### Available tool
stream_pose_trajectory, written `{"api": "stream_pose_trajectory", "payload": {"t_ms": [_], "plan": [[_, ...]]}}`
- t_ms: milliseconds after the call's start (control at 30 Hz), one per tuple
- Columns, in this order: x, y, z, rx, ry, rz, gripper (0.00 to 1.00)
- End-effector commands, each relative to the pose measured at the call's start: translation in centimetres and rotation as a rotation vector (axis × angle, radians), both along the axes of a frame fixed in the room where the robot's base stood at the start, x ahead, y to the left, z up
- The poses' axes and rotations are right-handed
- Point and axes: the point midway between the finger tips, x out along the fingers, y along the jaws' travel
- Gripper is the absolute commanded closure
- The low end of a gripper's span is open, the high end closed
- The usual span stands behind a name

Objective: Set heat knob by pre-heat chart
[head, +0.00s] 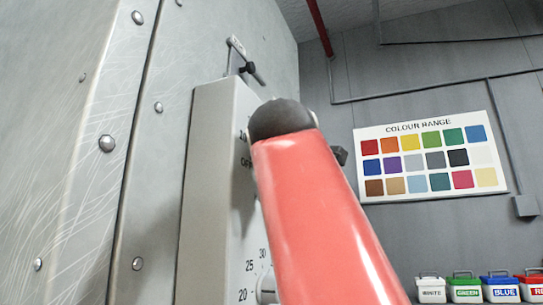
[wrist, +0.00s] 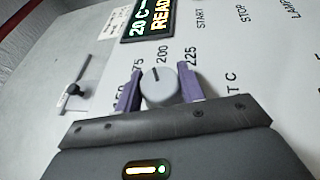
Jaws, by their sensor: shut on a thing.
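The heat knob (wrist: 160,92) is a round light grey knob in the wrist view. Its dark pointer line is at the top, aimed between 175 and 200, nearer the 200 mark. My gripper (wrist: 159,74) has its two purple fingers on either side of the knob, shut on it. The left finger partly covers the lower scale numbers; 200 and 225 show clearly. A display (wrist: 150,20) above reads 20 C and READY. In the head view my red arm hides the gripper and this knob. No pre-heat chart is in view.
The pale control box (head: 213,190) stands out from the riveted metal wall. A small dial with 20, 25 and 30 shows low on its face. A lever (head: 245,62) is above the box. A colour range board (head: 430,155) and several lidded tubs (head: 464,290) are at right.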

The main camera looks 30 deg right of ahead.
Motion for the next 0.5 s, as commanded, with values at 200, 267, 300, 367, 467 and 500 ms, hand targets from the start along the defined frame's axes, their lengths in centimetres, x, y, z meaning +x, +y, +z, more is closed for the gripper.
{"api": "stream_pose_trajectory", "payload": {"t_ms": [200,267,300,367,467,500], "plan": [[0.01,0.06,0.19,0.027,0.017,0.004,0.84],[0.04,0.08,0.18,0.031,0.02,0.004,0.84],[0.02,0.09,0.19,0.034,0.023,0.004,0.84],[-0.01,0.07,0.19,0.038,0.025,0.003,0.84],[0.02,0.04,0.16,0.04,0.028,0.003,0.84],[0.0,0.04,0.16,0.041,0.029,0.002,0.84]]}}
